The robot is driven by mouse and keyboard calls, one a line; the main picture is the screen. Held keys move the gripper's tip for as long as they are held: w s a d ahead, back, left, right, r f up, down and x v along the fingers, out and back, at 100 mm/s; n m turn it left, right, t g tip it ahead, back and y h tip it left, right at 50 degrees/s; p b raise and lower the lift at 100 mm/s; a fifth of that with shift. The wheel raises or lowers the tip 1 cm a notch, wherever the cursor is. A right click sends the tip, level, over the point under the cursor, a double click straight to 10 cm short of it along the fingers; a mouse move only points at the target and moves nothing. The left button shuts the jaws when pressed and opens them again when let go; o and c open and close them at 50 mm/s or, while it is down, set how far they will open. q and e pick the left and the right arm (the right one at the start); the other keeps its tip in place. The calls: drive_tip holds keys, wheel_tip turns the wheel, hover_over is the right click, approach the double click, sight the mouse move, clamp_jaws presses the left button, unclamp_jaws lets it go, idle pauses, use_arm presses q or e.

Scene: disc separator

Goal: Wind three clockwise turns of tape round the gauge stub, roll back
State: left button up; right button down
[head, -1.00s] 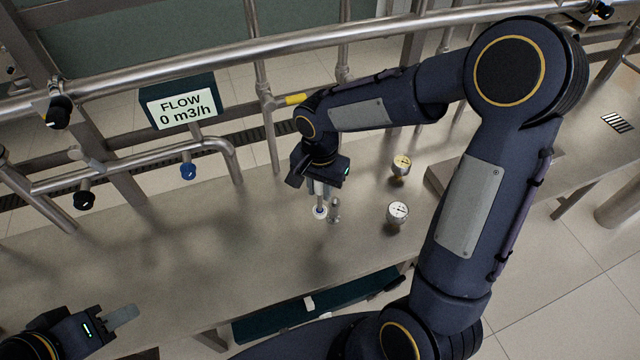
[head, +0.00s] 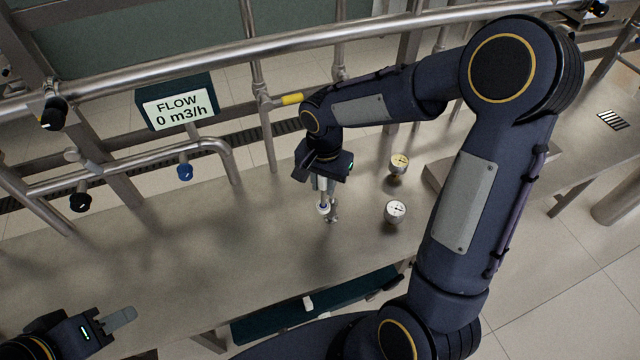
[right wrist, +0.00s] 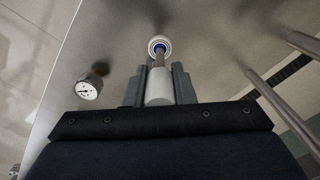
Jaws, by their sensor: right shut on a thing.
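My right gripper (head: 322,184) is shut on a pale cylindrical handle (right wrist: 158,88), above the bench. A thin rod runs from the handle to a small white tape roll with a blue ring (head: 323,208); it also shows in the right wrist view (right wrist: 159,45). A small metal stub (head: 334,213) stands on the bench close beside the roll, partly hidden by it. I cannot tell whether they touch, or whether tape is on the stub. My left gripper (head: 122,318) is at the lower left, away from these; its jaw gap is not clear.
Two round dial gauges (head: 399,163) (head: 395,212) stand on the steel bench (head: 240,255) right of the roll. A FLOW sign reading 0 m3/h (head: 178,108) and pipes with a blue knob (head: 185,172) are behind. The bench left of the roll is clear.

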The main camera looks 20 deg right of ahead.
drive_tip(key=shift+w+d, duration=0.15)
drive_tip(key=shift+d, duration=0.2)
idle(0.4)
idle(0.3)
drive_tip(key=shift+w+a, duration=0.35)
drive_tip(key=shift+w, duration=0.5)
drive_tip(key=shift+w+d, duration=0.5)
drive_tip(key=shift+w, duration=0.3)
